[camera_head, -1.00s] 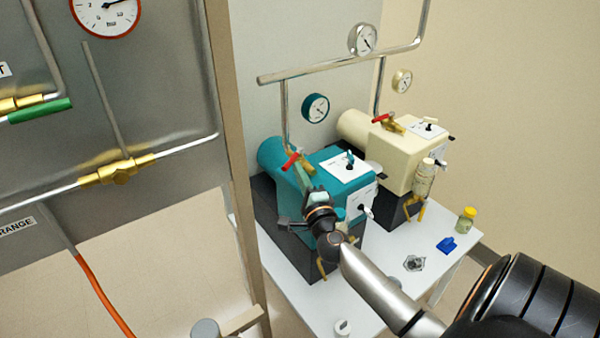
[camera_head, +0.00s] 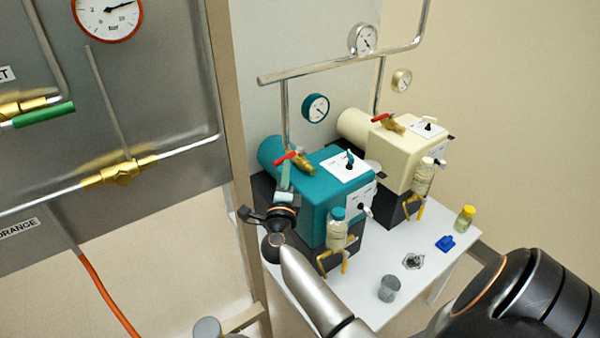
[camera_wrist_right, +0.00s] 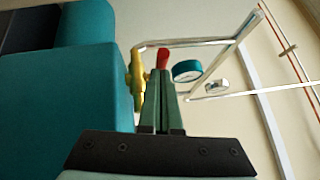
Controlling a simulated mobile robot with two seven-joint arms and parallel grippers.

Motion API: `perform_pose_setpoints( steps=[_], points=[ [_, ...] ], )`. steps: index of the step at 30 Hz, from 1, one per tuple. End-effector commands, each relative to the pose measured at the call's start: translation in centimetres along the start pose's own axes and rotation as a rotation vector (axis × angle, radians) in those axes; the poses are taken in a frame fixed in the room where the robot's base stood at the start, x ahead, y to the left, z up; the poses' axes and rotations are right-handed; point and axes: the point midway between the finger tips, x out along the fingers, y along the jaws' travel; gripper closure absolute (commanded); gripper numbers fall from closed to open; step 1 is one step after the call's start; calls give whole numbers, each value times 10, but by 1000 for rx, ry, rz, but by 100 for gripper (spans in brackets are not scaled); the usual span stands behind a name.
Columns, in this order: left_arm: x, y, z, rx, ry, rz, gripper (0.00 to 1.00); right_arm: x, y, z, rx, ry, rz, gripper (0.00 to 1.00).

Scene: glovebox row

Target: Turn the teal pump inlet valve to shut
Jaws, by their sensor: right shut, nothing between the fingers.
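The teal pump (camera_head: 325,205) stands on the white bench. Its inlet valve has a brass body (camera_head: 304,164) and a red lever (camera_head: 286,156) that points left, across the body, in the head view. My right gripper (camera_head: 286,172) is just below the lever on the pump's left side. In the right wrist view the closed green fingers (camera_wrist_right: 162,82) have nothing between them. The red lever (camera_wrist_right: 163,57) shows just beyond their tips, with the brass body (camera_wrist_right: 137,85) to the left. I cannot tell whether the fingers touch the lever. My left gripper is out of view.
A cream pump (camera_head: 405,160) with its own red-levered valve stands to the right. A teal-capped bottle (camera_head: 337,229) hangs at the teal pump's front. A grey cup (camera_head: 389,289), a blue piece (camera_head: 445,243) and a yellow-capped jar (camera_head: 465,218) are on the bench (camera_head: 430,285).

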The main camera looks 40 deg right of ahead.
Motion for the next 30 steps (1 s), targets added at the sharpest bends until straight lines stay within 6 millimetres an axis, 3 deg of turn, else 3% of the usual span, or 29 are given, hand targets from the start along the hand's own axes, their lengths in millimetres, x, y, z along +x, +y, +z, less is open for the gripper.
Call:
perform_pose_setpoints(
  steps=[12,30],
  points=[
    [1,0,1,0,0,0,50,6,3,11,-3,21,-2,100],
    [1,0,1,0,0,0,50,4,1,8,-3,18,-5,100]
  ],
)
